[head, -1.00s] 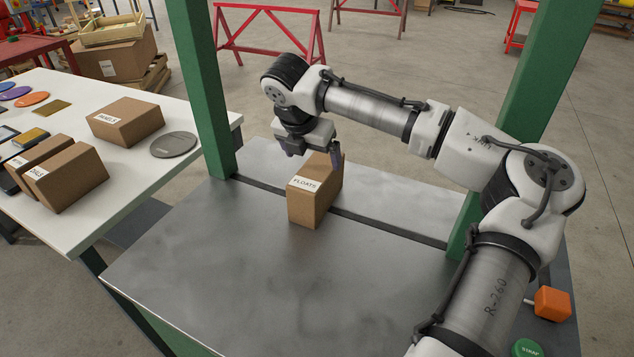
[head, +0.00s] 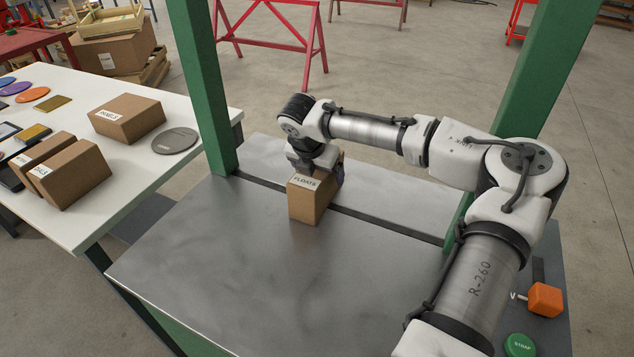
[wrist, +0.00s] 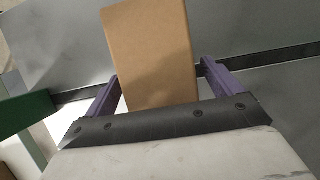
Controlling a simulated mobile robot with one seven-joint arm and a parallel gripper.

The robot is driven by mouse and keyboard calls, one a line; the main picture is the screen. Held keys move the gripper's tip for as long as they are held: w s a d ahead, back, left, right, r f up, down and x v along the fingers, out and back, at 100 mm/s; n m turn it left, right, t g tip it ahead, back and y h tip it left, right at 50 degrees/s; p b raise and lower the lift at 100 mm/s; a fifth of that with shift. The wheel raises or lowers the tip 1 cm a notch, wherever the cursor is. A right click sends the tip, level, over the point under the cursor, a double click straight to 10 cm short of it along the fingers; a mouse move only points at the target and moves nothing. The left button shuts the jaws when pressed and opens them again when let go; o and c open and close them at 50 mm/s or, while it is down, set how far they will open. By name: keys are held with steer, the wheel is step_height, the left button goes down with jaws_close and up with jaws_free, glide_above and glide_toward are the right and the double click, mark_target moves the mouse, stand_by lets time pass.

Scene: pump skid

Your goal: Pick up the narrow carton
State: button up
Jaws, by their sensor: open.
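A narrow brown carton (head: 310,203) with a white label reading FLOATS stands on the grey metal table, near the dark slot across it. My gripper (head: 316,172) is lowered over the carton from behind. In the wrist view the carton (wrist: 150,50) lies between the two purple fingers of my gripper (wrist: 160,85), which are open on either side of it. A small gap shows near the right finger; contact on the left is hard to tell. The far side of the carton is hidden in the head view.
Green posts (head: 203,90) rise left and right of the metal table (head: 230,270). A white table (head: 120,195) on the left holds several cartons and discs. An orange block (head: 545,299) and a green STRAP button (head: 520,345) are at the right. The table front is clear.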

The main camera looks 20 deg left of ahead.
steer(key=shift+f+p, duration=0.2)
steer(key=shift+p, duration=0.1)
stand_by(0.4)
steer(key=shift+c, duration=0.4)
steer(key=c, duration=1.2)
steer(key=shift+c, duration=0.8)
steer(key=shift+r+b, duration=0.15)
steer(key=shift+b, duration=0.15)
